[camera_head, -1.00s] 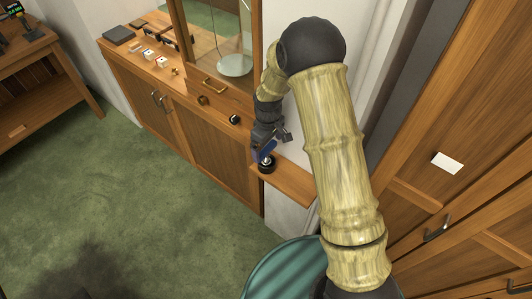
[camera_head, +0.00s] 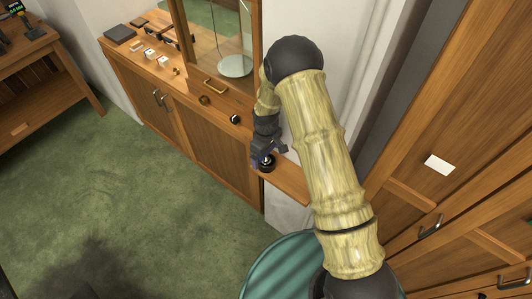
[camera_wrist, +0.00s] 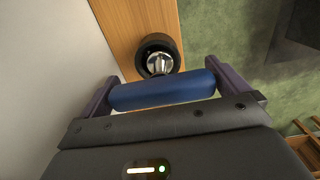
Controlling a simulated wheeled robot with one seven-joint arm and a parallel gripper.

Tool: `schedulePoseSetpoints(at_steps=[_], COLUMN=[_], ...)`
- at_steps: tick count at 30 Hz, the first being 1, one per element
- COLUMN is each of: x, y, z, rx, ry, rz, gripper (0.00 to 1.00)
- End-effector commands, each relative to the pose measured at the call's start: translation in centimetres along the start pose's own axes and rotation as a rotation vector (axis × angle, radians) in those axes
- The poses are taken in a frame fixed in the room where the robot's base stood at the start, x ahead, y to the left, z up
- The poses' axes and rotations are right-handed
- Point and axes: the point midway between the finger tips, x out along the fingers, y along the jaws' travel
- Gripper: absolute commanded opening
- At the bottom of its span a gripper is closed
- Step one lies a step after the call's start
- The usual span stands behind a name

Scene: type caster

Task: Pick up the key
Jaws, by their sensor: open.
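A small shiny silver piece (camera_wrist: 158,62), perhaps the key, sits in a black round holder (camera_wrist: 157,47) on a narrow wooden shelf (camera_wrist: 130,20). Its outline is too small to tell for sure. In the head view the black holder (camera_head: 267,166) is partly covered by my gripper (camera_head: 266,151). The gripper is open, just above and beside the holder, and the bar's edge lies close to the silver piece. I cannot tell whether they touch.
A pale wall stands left of the shelf in the wrist view. A wooden cabinet (camera_head: 185,122) with small items on top stands left of the shelf in the head view. A wooden door (camera_head: 470,130) is at right. Green carpet (camera_head: 110,200) is clear at left.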

Motion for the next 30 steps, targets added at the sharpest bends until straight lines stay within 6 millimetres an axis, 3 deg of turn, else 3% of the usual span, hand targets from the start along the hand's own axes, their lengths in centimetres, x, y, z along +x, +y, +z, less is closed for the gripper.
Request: schedulePoseSetpoints(at_steps=[13, 18, 20, 30], x=[0.0, 0.0, -0.1, -1.1], y=[0.0, 0.0, 0.0, 0.0], z=[0.0, 0.0, 0.0, -0.1], rx=[-0.001, 0.000, 0.000, 0.000], ry=[0.000, 0.000, 0.001, 0.002], rz=[0.000, 0.000, 0.001, 0.001], gripper=[1.00, 0.67, 0.62, 0.62])
